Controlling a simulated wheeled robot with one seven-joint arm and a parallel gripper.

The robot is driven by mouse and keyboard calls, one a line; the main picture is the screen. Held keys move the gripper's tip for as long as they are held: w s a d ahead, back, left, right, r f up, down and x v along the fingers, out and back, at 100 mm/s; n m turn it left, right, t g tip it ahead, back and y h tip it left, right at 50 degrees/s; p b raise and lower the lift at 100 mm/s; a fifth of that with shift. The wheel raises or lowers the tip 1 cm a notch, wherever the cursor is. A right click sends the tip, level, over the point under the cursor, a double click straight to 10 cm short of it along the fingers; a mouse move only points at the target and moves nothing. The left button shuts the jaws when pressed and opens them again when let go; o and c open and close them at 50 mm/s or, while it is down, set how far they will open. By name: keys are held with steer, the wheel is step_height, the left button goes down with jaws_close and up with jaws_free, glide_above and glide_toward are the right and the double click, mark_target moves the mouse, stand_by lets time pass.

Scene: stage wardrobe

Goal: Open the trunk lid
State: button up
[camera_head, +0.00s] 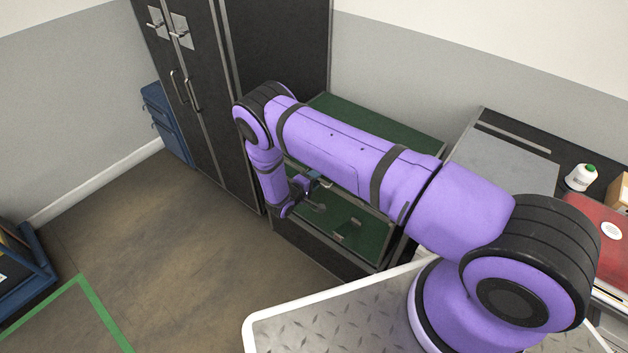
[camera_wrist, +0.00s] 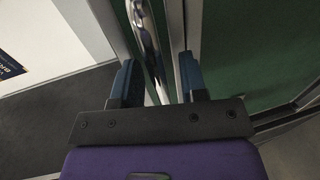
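The trunk has green panels with grey metal edging. Its far green part (camera_head: 400,125) and its near green part (camera_head: 365,240) show in the head view, with metal fittings on the near part. My arm crosses in front and hides the middle, so I cannot tell how far the lid is raised. My gripper (camera_head: 303,192) is at the trunk's left side. In the wrist view my gripper (camera_wrist: 158,82) has its two fingers apart, with a shiny chrome handle bar (camera_wrist: 148,40) running between them. Green panel (camera_wrist: 245,60) lies right of the fingers.
A tall dark cabinet (camera_head: 280,50) stands behind and left of the trunk. A grey-topped bench (camera_head: 495,150) is at the right, with a white bottle (camera_head: 581,178) and a red case (camera_head: 600,235). A blue rack (camera_head: 25,265) is far left. Floor left of the trunk is clear.

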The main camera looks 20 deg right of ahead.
jaws_close()
steer(key=shift+r, duration=0.15)
